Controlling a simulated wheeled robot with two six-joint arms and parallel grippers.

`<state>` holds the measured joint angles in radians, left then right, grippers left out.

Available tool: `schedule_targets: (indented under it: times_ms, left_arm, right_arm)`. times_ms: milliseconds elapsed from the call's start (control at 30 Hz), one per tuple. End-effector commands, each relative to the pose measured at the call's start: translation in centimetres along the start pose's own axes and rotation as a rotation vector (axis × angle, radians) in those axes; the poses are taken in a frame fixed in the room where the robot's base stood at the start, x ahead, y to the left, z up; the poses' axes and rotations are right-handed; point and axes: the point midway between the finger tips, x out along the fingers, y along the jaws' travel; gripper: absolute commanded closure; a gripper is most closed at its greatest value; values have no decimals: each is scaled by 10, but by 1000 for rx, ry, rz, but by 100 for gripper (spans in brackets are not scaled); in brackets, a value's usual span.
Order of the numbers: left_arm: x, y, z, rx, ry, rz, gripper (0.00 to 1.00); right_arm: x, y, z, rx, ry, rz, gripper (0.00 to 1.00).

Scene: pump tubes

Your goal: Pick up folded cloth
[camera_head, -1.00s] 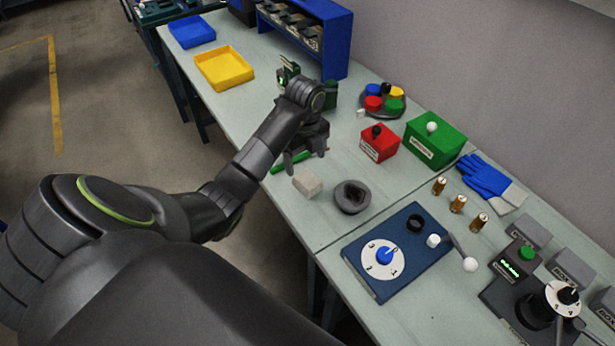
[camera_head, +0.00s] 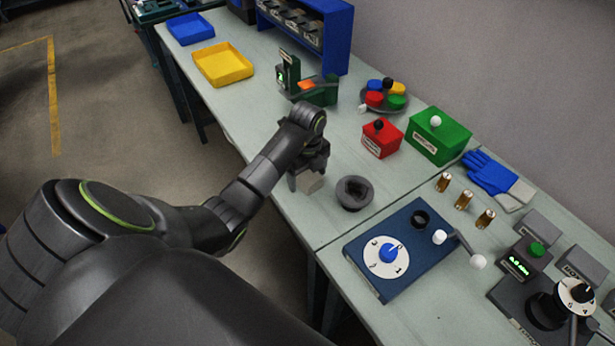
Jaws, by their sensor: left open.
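The folded cloth (camera_head: 309,184) is a small pale grey-beige block on the bench near its front edge, left of a dark round bowl. My left gripper (camera_head: 307,181) points down right at the cloth, its fingers overlapping the cloth's upper part in the picture. The gripper is open. I cannot tell whether the fingers touch the cloth. The left wrist hides part of the bench behind it. My right gripper does not show.
The dark bowl (camera_head: 354,193) stands just right of the cloth. A blue plate with a dial (camera_head: 398,252), a red box (camera_head: 381,138) and a green box (camera_head: 437,137) lie further right. A green device (camera_head: 316,91) and a yellow tray (camera_head: 222,65) are behind.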

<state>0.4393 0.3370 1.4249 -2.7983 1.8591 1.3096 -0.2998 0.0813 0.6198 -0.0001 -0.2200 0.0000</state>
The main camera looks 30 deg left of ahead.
Motion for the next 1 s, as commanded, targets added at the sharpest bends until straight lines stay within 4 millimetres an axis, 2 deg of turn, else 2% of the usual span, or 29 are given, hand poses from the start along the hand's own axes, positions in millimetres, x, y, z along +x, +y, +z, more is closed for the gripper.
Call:
schedule_targets:
  times_ms: [133,167,500,800,933,1000]
  left_arm:
    - [0,0,0,0,0,0,20]
    - [0,0,0,0,0,0,23]
    - [0,0,0,0,-1,-1,67]
    - [-4,-1,1,0,-2,-2,68]
    - [-21,-1,1,0,-4,-6,68]
    - [-38,-1,1,1,-5,-6,68]
  right_arm:
    - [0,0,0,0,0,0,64]
    - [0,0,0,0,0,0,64]
    - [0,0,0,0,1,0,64]
    - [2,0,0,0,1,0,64]
    - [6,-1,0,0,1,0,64]
    - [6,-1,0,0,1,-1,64]
